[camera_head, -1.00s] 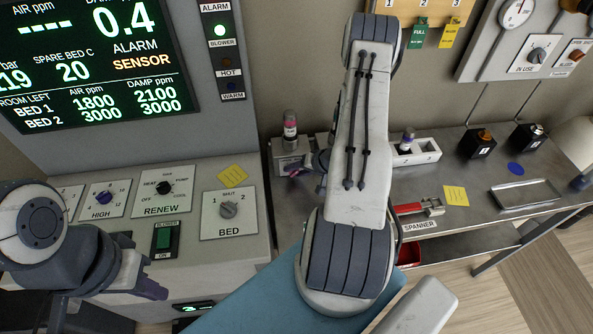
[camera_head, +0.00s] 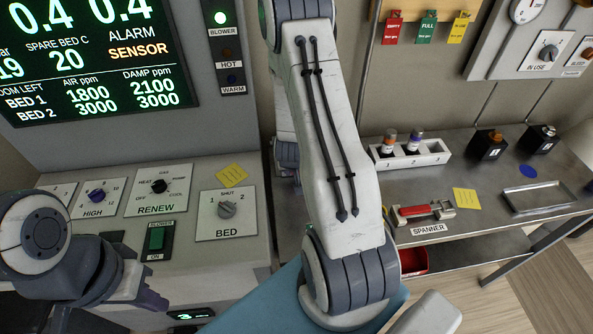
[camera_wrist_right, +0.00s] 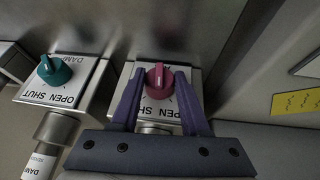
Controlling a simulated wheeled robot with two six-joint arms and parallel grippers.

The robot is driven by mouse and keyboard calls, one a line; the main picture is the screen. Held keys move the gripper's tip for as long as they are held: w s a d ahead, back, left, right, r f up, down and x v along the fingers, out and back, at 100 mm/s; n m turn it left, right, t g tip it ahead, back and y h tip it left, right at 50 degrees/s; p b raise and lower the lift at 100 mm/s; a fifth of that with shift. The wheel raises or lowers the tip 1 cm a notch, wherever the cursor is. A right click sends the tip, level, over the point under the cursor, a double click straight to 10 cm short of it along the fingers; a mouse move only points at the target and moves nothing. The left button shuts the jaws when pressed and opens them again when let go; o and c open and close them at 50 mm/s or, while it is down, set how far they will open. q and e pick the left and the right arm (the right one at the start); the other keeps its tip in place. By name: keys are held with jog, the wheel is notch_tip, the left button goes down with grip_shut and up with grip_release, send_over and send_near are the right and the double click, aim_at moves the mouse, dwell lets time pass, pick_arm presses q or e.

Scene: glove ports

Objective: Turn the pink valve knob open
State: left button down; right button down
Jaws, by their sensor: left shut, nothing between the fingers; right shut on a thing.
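The pink valve knob (camera_wrist_right: 159,78) sits on a grey block in the right wrist view, with OPEN and SHUT lettering partly covered by my fingers. My right gripper (camera_wrist_right: 158,88) is closed on the knob, one purple finger on each side. In the head view my right arm hides the knob and that gripper. My left gripper (camera_head: 155,300) is shut and empty in front of the control panel at lower left, away from the knob.
A teal knob (camera_wrist_right: 54,70) on a similar block stands left of the pink one. In the head view, a white rack (camera_head: 425,154) with two vials and a red spanner (camera_head: 420,212) lie on the steel bench.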

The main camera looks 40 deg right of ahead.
jog(key=h+p, duration=0.1)
jog(key=p, duration=0.1)
jog(key=g+h+p, duration=0.1)
jog(key=p, duration=0.1)
jog(key=n+g+h+p, duration=0.1)
jog(key=p, duration=0.1)
jog(key=shift+w+a+r+h, duration=0.2)
jog(key=shift+w+a+h, duration=0.1)
jog(key=shift+h, duration=0.1)
jog(key=shift+f+h+p, duration=0.2)
jog(key=shift+h+p, duration=0.1)
jog(key=shift+h, duration=0.2)
jog(key=shift+w+f+n+g+h, duration=0.15)
jog(key=shift+n+g+h, duration=0.3)
jog(key=shift+h, duration=0.45)
jog(key=c, duration=0.6)
grip_release()
jog(key=shift+c, duration=0.2)
jog(key=shift+o, duration=1.2)
jog(key=shift+a+r+b, duration=0.2)
jog(key=shift+a+b, duration=0.1)
jog(key=shift+a, duration=0.2)
jog(key=b+v, duration=0.2)
jog(key=v, duration=0.7)
jog(key=shift+a+r, duration=0.2)
